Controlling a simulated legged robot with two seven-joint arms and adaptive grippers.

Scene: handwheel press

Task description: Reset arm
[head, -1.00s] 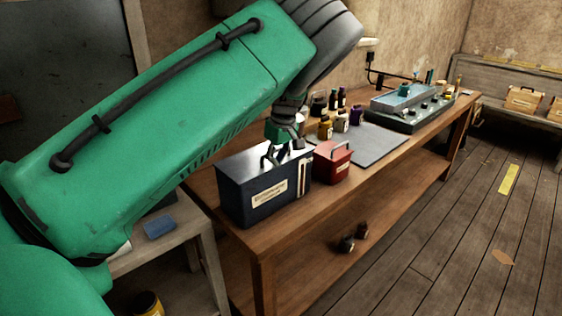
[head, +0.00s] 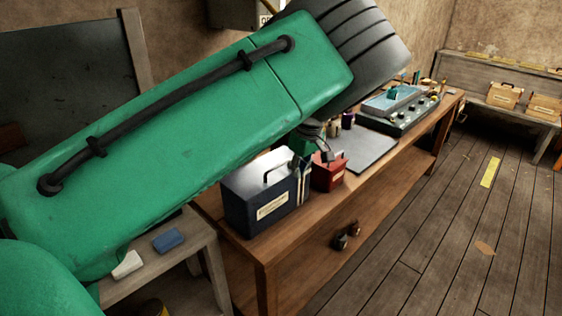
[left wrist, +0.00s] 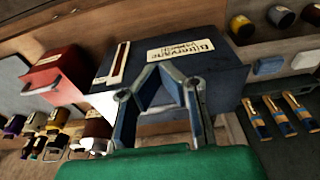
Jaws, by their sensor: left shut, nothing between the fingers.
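My left arm comes in from the left across the head view. My left gripper (head: 321,150) is small and partly hidden there, close to the dark blue box and the small red box. In the left wrist view its fingers (left wrist: 168,80) are in front of the dark blue box and look shut and empty. The dark blue box (head: 255,205), with a handle and a pale label, stands on the wooden workbench (head: 310,235); it also shows in the left wrist view (left wrist: 190,65). I do not see my right gripper.
The red box (head: 326,178) stands beside the blue box. A grey mat (head: 372,152) and a machine with a control panel (head: 395,115) are further along the bench. A low table (head: 200,240) with a blue block (head: 168,240) is at left. The floor at right is open.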

